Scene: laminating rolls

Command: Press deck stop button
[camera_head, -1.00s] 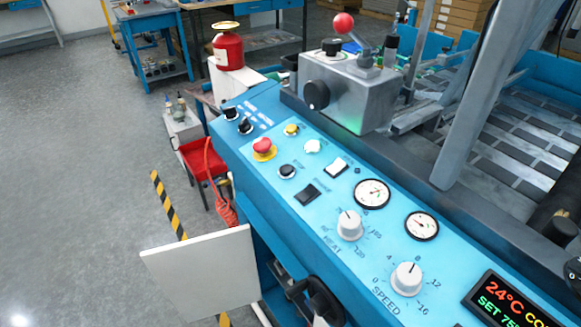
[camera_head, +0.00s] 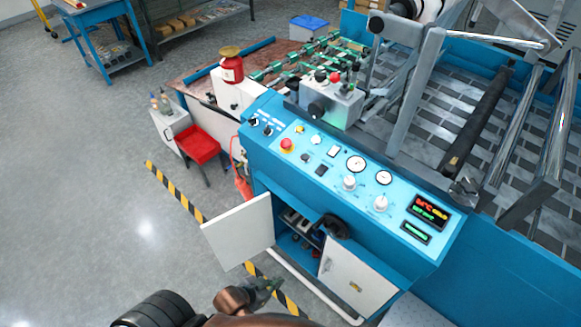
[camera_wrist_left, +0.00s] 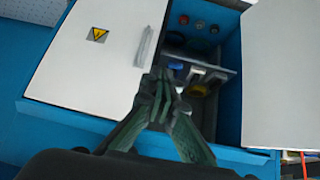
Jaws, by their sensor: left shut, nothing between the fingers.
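A red mushroom button (camera_head: 287,144) on a yellow collar sits at the left part of the sloped blue control panel (camera_head: 335,205). I cannot read any label by it. My left gripper (camera_head: 270,287) is low in front of the machine, well below and apart from the red button. Its dark green fingers (camera_wrist_left: 160,85) are shut and empty in the left wrist view, before the open lower cabinet. Small round fittings (camera_wrist_left: 199,25), one reddish, show inside that cabinet in the wrist view. My right gripper is not in view.
An open white cabinet door (camera_head: 238,232) juts out at the left; a closed white door (camera_head: 350,282) with a yellow warning sign is at the right. A black handwheel (camera_head: 334,227) sticks out below the panel. Grey floor is clear at left.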

